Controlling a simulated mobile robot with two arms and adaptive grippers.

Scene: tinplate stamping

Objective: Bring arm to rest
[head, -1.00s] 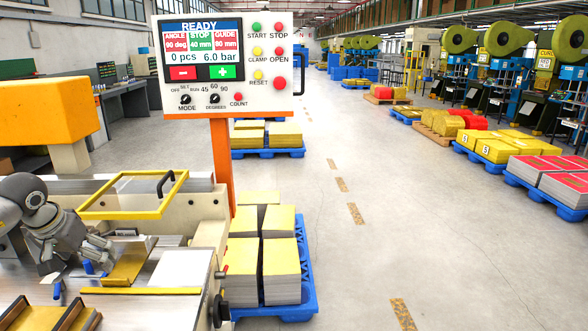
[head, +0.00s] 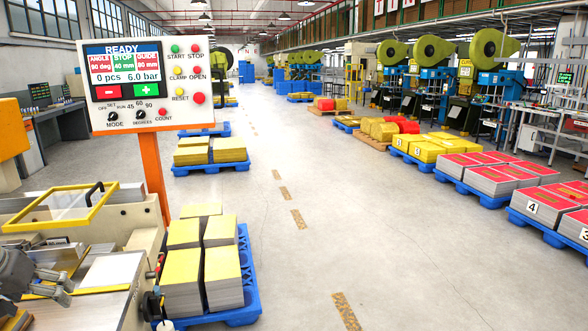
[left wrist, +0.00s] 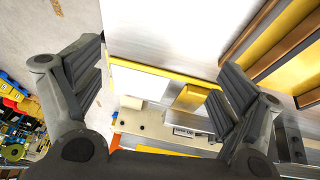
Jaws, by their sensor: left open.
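My left arm comes in at the lower left of the head view, and my left gripper (head: 58,288) is over the machine bed (head: 112,270), partly cut off by the edge. In the left wrist view the left gripper (left wrist: 160,85) has its two fingers wide apart. Nothing is between its pads. Pale sheet metal (left wrist: 165,35) and a yellow block (left wrist: 190,98) on the machine show beyond the fingers. My right gripper is in neither view.
The control panel (head: 148,85) stands on an orange post and reads READY. A yellow-framed guard (head: 62,208) is on the machine. A blue pallet (head: 247,285) with yellow-topped stacks stands beside it. More loaded pallets line the right; the grey aisle is free.

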